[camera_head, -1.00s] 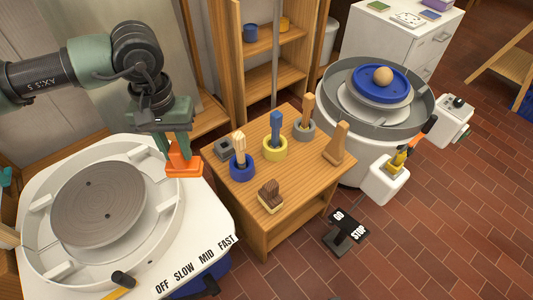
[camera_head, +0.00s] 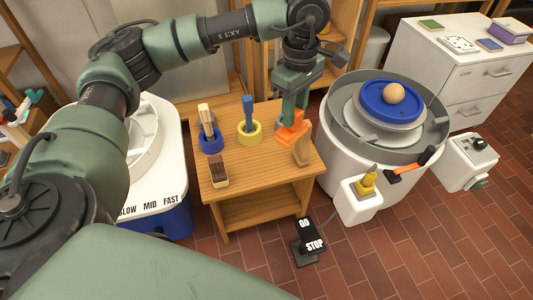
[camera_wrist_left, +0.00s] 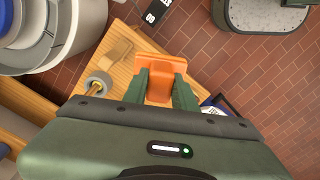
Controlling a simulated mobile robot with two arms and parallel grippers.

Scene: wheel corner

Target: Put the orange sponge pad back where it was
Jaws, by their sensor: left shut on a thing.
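My left gripper (camera_head: 291,117) is shut on the orange sponge pad (camera_head: 290,134). In the head view it holds the pad over the right part of the small wooden table (camera_head: 240,183), beside a wooden wedge-shaped tool (camera_head: 302,150). I cannot tell whether the pad touches the table. In the left wrist view the pad (camera_wrist_left: 160,72) sits between the two green fingers, with the wedge (camera_wrist_left: 112,54) and a grey ring holder (camera_wrist_left: 98,84) to its left. In the head view the gripper hides most of that holder. My right gripper is not in view.
A blue holder (camera_head: 211,144) and a yellow holder (camera_head: 249,138) with upright tools stand on the table. A brush (camera_head: 218,176) lies near its front left. A wheel with a blue disc and ball (camera_head: 396,94) stands right. The table's front middle is clear.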

